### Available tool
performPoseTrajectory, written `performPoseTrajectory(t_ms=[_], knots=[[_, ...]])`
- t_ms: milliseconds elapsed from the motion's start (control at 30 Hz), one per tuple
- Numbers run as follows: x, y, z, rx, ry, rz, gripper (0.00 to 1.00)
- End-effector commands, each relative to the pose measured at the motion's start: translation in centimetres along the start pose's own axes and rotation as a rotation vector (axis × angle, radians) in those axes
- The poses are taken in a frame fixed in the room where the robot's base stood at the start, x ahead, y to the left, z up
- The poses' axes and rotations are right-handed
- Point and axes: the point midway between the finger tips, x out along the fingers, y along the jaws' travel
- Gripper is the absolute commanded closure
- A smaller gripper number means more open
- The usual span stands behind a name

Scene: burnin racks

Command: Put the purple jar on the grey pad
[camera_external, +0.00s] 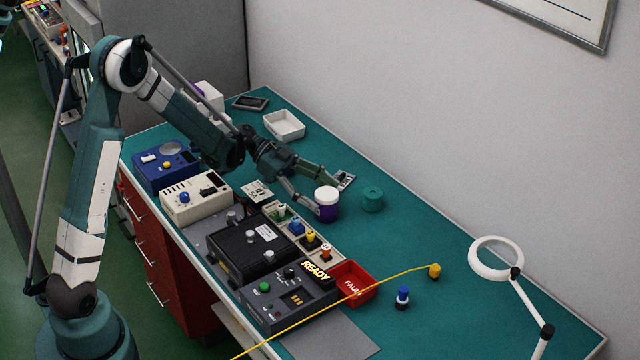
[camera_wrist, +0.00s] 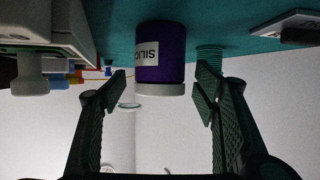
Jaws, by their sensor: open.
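The purple jar (camera_external: 327,211) has a white lid and stands upright on the green bench top. In the wrist view, which is upside down, the jar (camera_wrist: 161,60) shows a white label with dark letters. My gripper (camera_external: 318,190) is open at the jar, one finger on each side. In the wrist view the open fingertips (camera_wrist: 163,85) flank the jar with a gap on both sides; I cannot tell how deep it sits between them. A flat grey pad (camera_external: 335,338) lies at the bench's front edge, right of the dark control box.
A green spool (camera_external: 373,200) stands right of the jar. A row of coloured connectors, a black box (camera_external: 250,248), a control box lit "READY" (camera_external: 285,298) and a red "FAULT" tray (camera_external: 353,287) lie nearer the pad. A yellow cable (camera_external: 385,279) crosses the front. A magnifier lamp (camera_external: 497,258) stands at right.

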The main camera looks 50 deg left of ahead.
Motion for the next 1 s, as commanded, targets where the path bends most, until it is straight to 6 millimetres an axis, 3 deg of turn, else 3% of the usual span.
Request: performPoseTrajectory(t_ms=[233,833,1000], knots=[[2.3,0.1,0.1,0.001,0.0,0.001,0.4],[2.5,0.0,0.0,0.0,0.0,0.0,0.4],[2.5,0.0,0.0,0.0,0.0,0.0,0.61]])
